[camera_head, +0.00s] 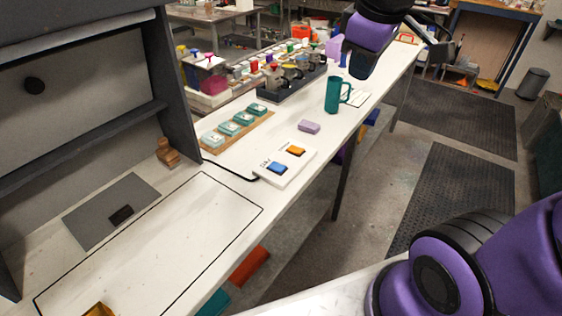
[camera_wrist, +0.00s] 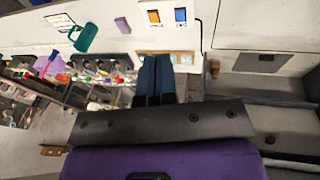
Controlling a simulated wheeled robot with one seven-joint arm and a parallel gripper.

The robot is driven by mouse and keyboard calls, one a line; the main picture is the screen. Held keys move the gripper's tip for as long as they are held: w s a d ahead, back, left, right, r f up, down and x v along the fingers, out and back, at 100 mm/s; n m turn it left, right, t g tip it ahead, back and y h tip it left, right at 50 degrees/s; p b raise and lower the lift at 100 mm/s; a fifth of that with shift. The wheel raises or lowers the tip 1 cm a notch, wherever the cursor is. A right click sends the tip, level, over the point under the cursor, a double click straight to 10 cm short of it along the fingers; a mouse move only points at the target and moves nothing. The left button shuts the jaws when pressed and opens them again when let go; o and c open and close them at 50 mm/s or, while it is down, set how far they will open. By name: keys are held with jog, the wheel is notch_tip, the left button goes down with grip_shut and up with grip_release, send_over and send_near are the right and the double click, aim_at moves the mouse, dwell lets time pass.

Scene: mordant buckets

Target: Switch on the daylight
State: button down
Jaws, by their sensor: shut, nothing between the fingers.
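A white switch plate (camera_head: 273,179) lies on the bench, with an orange rocker (camera_head: 296,151) and a blue rocker (camera_head: 277,168) side by side. Small dark lettering stands beside each rocker, too small to read. The wrist view shows the plate at the top, with the orange rocker (camera_wrist: 154,16) left and the blue rocker (camera_wrist: 180,14) right. My gripper (camera_wrist: 155,56) shows as two dark blue fingers, shut together and empty. In the picture its tips point toward the plate, apart from it. I cannot make out the fingers in the head view.
A teal mug (camera_head: 333,95) and a lilac block (camera_head: 309,127) stand near the plate. A wooden board (camera_head: 211,147) with several teal dishes lies behind it. A grey booth (camera_head: 90,95) stands at left; the outlined bench area (camera_head: 190,230) before it is mostly clear.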

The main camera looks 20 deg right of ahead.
jog(key=w+a+f+n+g, duration=0.3)
jog(key=w+a+f+n, duration=0.1)
jog(key=w+f+n, duration=0.7)
jog(key=n+g, duration=0.1)
jog(key=n, duration=0.5)
send_over(282, 168)
jog(key=w, duration=0.1)
notch_tip(282, 168, down, 8)
jog(key=shift+w+a+f+n+g, duration=0.35)
jog(key=shift+a+f+n, duration=0.15)
jog(key=shift+a+f, duration=0.15)
jog(key=shift+d, duration=0.1)
jog(key=f, duration=0.4)
jog(key=s+f, duration=0.1)
jog(key=f, duration=0.4)
jog(key=d+f, duration=0.1)
jog(key=f, duration=0.4)
jog(key=shift+s, duration=0.2)
jog(key=shift+s+f, duration=0.15)
jog(key=shift+f, duration=0.1)
jog(key=shift+r, duration=0.1)
